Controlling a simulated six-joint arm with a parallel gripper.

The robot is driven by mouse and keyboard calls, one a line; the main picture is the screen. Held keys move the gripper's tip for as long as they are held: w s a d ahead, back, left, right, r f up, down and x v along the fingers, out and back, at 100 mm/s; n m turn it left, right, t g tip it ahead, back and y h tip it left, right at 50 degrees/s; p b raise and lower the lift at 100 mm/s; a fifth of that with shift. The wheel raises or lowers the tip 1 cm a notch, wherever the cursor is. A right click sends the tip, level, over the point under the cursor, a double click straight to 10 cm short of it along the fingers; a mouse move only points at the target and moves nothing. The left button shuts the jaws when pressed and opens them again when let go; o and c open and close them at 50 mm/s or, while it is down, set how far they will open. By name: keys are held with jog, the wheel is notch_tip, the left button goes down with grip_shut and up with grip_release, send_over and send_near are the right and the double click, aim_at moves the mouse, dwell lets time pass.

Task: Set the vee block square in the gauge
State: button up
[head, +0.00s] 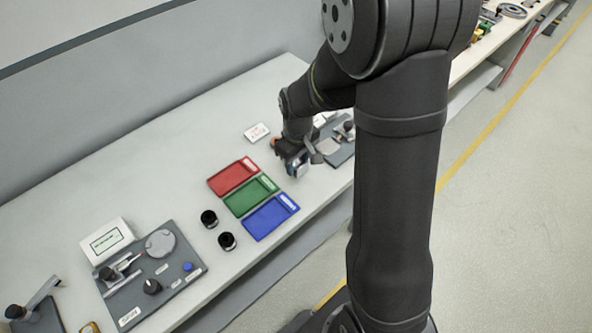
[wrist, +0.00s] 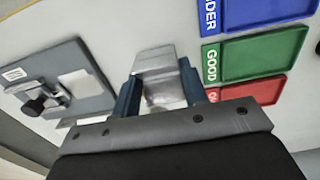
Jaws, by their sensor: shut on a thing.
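My gripper (wrist: 160,94) is shut on the vee block (wrist: 155,61), a grey metal piece that sticks out beyond the fingers in the wrist view. In the head view my gripper (head: 297,162) hangs over the bench, just right of the coloured trays; the block is too small there to make out its shape. What looks like the gauge, a grey plate (wrist: 92,55) with a clamp (wrist: 45,97) and a pale rectangle (wrist: 78,88), lies left of my gripper in the wrist view. In the head view this plate (head: 340,153) is partly hidden by my arm.
Red (head: 232,176), green (head: 250,196) and blue (head: 270,217) trays lie beside my gripper. Two black cylinders (head: 209,218) stand left of them. Another grey fixture plate (head: 185,262) and a white display box (head: 106,241) are further left. A small white card (head: 257,132) is behind.

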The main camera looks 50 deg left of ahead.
aim_at(296, 165)
jog(key=shift+s+a+f, duration=0.1)
jog(key=shift+a+f, duration=0.05)
jog(key=shift+f, duration=1.95)
jog(key=shift+f, duration=0.2)
jog(key=o, duration=1.3)
jog(key=shift+o, duration=0.2)
jog(key=shift+r, duration=0.1)
notch_tip(296, 165, up, 12)
jog(key=shift+f, duration=0.25)
jog(key=shift+o, duration=0.8)
jog(key=shift+r, duration=0.35)
